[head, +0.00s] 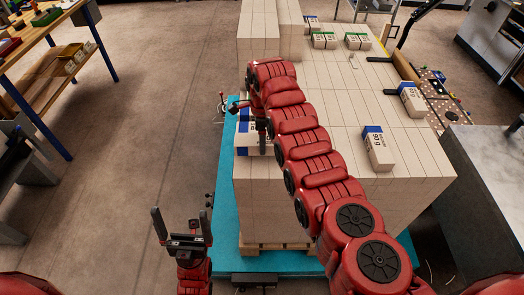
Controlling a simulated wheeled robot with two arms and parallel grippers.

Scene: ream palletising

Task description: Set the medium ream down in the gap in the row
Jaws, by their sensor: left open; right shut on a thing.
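My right arm reaches over the stack, and its gripper (262,135) is shut on a white ream with a blue band (246,142) at the near-left edge of the stack (330,185). The wrist and a finger hide part of this ream, and I cannot tell whether it touches the stack. The gap in the row is not clear to see; my arm covers part of the stack top. My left gripper (182,222) is open and empty, low over the floor left of the stack, its two fingers apart and pointing up in the picture.
The stack stands on a wooden pallet (262,245) over a turquoise platform (222,215). Blue-banded reams (380,153) (412,103) and green-banded reams (324,41) (357,42) lie on top. A higher block (258,35) rises at the back left. A grey table (490,170) stands right.

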